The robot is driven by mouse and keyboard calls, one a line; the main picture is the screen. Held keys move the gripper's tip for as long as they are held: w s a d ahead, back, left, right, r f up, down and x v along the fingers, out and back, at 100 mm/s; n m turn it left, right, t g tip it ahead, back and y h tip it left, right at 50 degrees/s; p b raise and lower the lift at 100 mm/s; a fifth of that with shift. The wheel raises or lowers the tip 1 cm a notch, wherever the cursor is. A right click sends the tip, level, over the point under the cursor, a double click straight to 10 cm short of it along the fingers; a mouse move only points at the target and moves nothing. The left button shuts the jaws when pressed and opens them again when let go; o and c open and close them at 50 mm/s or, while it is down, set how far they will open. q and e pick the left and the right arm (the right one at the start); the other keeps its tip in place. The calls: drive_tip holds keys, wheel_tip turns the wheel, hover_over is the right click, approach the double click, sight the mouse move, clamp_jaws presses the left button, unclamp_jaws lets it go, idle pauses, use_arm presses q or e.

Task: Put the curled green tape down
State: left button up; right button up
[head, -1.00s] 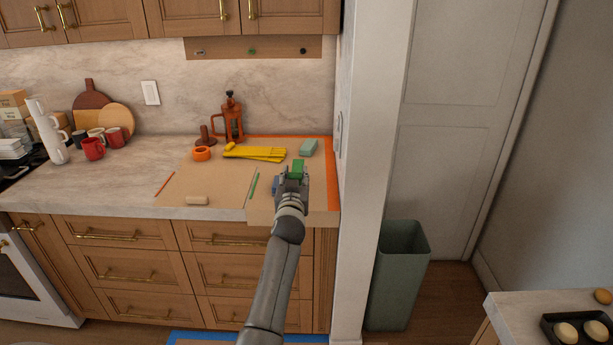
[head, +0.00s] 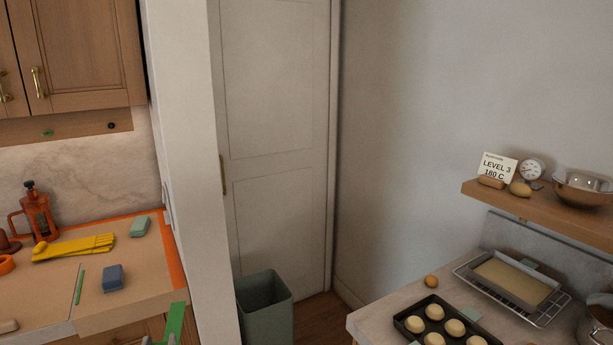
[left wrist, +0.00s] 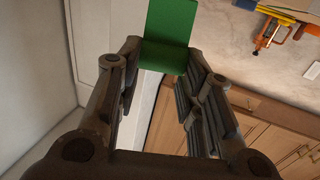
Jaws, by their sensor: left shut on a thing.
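The green tape (head: 176,322) shows as an upright green strip at the bottom edge of the head view. My left gripper (left wrist: 164,62) is shut on its lower end, and the tape (left wrist: 170,28) sticks out beyond the fingertips in the left wrist view. In the head view only the tip of this gripper (head: 158,341) shows, in front of the counter's right end. My right gripper is not in view.
A grey-green bin (head: 265,310) stands right of the wall end. A worktop with a bun tray (head: 402,323) is at right.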

use_arm(q)
drive_tip(key=s+d+r+m+h, duration=0.1)
drive_tip(key=s+d+h, duration=0.1)
drive_tip(key=s+d, duration=0.3)
drive_tip(key=s+d+r+m+h, duration=0.1)
drive_tip(key=s+d, duration=0.5)
drive_tip(key=s, duration=0.6)
drive_tip(key=shift+s+r+m+h+b, duration=0.25)
drive_tip(key=shift+r+m+h+b, duration=0.05)
drive_tip(key=shift+r+h+b, duration=0.2)
